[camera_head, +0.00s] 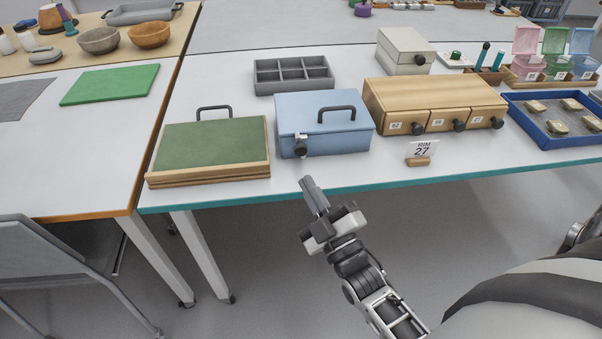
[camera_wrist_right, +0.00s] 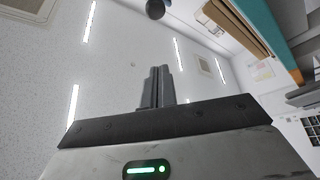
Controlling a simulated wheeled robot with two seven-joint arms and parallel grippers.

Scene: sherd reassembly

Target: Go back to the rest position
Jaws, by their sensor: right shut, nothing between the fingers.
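My right gripper (camera_head: 314,193) is in front of the table's teal front edge in the head view, with its fingers pointing up and away from me. The fingers are together with nothing between them. In the right wrist view the closed fingers (camera_wrist_right: 158,86) stand in the middle, with the ceiling and its strip lights behind them. My left gripper is not in view in either picture.
The white table (camera_head: 230,194) holds a green-topped box (camera_head: 212,145), a blue box (camera_head: 325,130), a wooden drawer unit (camera_head: 435,97), a "RIM 27" card (camera_head: 422,150), a grey divided tray (camera_head: 293,75) and a blue tray (camera_head: 545,135). A chair (camera_head: 60,260) stands lower left. Floor beneath looks clear.

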